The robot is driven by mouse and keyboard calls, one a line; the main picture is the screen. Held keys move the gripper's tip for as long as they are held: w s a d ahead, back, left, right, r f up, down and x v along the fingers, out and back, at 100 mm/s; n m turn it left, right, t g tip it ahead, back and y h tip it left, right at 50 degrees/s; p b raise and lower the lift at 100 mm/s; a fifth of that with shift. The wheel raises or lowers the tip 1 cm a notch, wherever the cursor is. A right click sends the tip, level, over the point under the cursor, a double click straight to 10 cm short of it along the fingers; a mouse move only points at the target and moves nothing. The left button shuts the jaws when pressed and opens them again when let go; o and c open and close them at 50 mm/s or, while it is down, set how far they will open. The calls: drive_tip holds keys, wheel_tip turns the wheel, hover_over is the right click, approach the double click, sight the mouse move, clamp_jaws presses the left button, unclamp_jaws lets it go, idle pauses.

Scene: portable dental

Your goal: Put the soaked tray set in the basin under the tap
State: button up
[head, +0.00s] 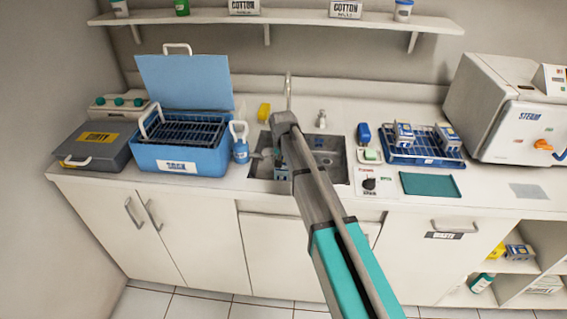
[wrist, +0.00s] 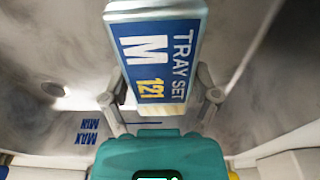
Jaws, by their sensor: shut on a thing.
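My gripper (wrist: 161,97) is shut on a tray set (wrist: 153,62), a blue and white box labelled "TRAY SET M 121", with one finger on each side. In the wrist view the tray set is over the grey basin (wrist: 60,65); whether it touches the floor is unclear. In the head view the basin (head: 333,160) is sunk in the counter, and my arm covers its middle.
Left of the basin stand an open blue soaking tub (head: 177,160) with a rack, a blue bottle (head: 239,142) and a grey "DIRTY" box (head: 92,146). At right are a blue rack (head: 422,153) with boxes, a green mat (head: 430,184) and a steam steriliser (head: 505,110).

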sight(284, 164)
drive_tip(key=shift+f, duration=0.15)
drive_tip(key=o, duration=1.2)
drive_tip(key=shift+c, duration=0.2)
drive_tip(key=shift+r, duration=0.2)
wheel_tip(284, 164, up, 12)
drive_tip(key=s+p, duration=0.1)
drive_tip(key=p, duration=1.1)
drive_tip(key=shift+s, duration=0.2)
drive_tip(key=shift+s+f, duration=0.1)
drive_tip(key=s+d+g, duration=0.1)
drive_tip(key=s+d, duration=2.2)
drive_tip(key=s, duration=0.1)
drive_tip(key=shift+s, duration=0.15)
